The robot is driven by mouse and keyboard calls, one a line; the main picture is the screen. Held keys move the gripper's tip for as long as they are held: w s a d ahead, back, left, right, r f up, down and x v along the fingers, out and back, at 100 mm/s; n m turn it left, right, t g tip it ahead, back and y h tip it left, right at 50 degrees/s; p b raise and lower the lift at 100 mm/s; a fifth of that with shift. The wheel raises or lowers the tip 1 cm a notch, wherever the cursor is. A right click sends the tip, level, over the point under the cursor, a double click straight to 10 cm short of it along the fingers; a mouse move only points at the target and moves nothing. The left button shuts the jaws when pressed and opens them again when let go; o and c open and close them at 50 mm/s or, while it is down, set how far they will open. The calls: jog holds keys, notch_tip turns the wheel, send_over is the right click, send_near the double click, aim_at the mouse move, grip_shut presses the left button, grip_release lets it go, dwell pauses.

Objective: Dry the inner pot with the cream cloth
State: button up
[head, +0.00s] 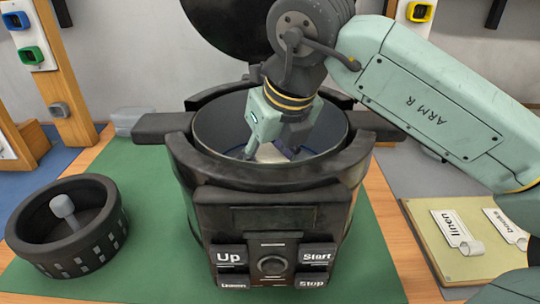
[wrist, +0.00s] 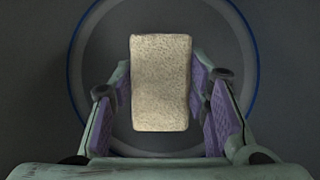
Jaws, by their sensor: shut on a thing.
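The inner pot (head: 330,125) is a dark grey round vessel set inside a black cooker with side handles. My gripper (head: 268,152) reaches down into it from above. It is shut on the cream cloth (head: 270,153), which shows only partly in the head view. In the wrist view the cream cloth (wrist: 160,82) is a thick, speckled block between the purple finger pads of my gripper (wrist: 160,100). Behind it is the pot's floor with a blue ring. I cannot tell whether the cloth touches the pot.
The cooker (head: 275,215) has Up, Down, Start and Stop buttons in front and a raised black lid (head: 228,25) behind. A black basket (head: 68,225) stands at left on the green mat (head: 150,250). A board with linen labels (head: 450,240) lies at right.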

aim_at(286, 156)
jog(key=shift+a+b, duration=0.55)
jog(key=shift+a, duration=2.65)
jog(key=shift+d, duration=0.1)
jog(key=shift+d, duration=2.2)
jog(key=shift+f+b, duration=0.65)
jog(key=shift+b, duration=0.15)
jog(key=shift+d, duration=2.25)
jog(key=shift+d, duration=0.1)
